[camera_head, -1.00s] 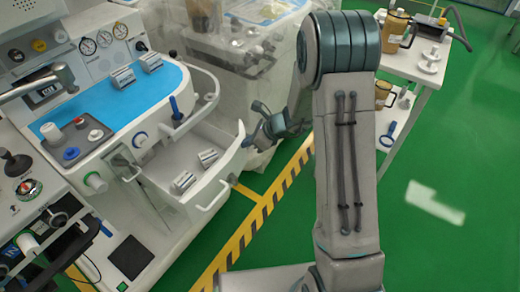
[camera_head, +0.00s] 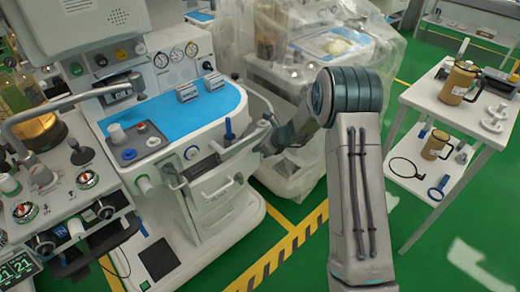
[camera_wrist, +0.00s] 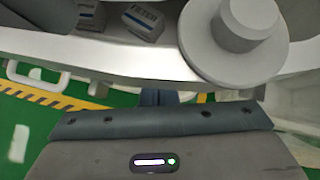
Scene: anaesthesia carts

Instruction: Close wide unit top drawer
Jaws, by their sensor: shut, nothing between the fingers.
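The wide unit's white top drawer (camera_head: 222,190) sits below the blue worktop in the head view. In the wrist view the drawer's pale front rim (camera_wrist: 110,58) crosses the picture. Two small filter boxes (camera_wrist: 145,20) show behind the rim, so the drawer is at least partly open. My gripper (camera_wrist: 158,97) is shut and empty, close to the outer side of the rim. I cannot tell whether it touches.
The blue worktop (camera_head: 170,118) holds two small boxes. A grey round stepped object (camera_wrist: 235,35) is close in the wrist view. A plastic-draped cart (camera_head: 310,60) stands behind my arm. A white table (camera_head: 460,120) with jugs stands right. Green floor with a yellow-black stripe is clear in front.

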